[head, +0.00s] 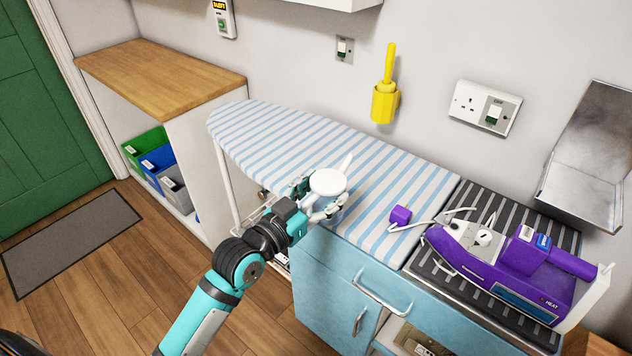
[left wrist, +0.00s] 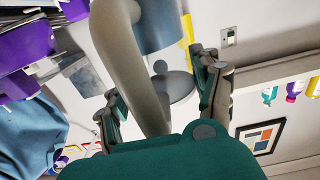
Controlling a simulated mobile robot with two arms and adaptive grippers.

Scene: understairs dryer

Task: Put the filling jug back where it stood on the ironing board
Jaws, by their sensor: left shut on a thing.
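The filling jug (head: 328,182) has a round white top and a pale spout that points up and away. My left gripper (head: 318,197) is shut on it, with fingers on either side, at the front edge of the striped ironing board (head: 290,135). I cannot tell whether the jug's base touches the board, as the gripper and top hide it. In the left wrist view the jug's grey curved handle (left wrist: 143,75) runs between the fingers of the left gripper (left wrist: 160,100). My right gripper is not in view.
A purple steam iron (head: 510,265) stands on the dark ribbed rest at the right. A purple plug (head: 400,215) with a white cord lies on the board's right part. A yellow holder (head: 385,102) hangs on the wall behind. The board's left part is clear.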

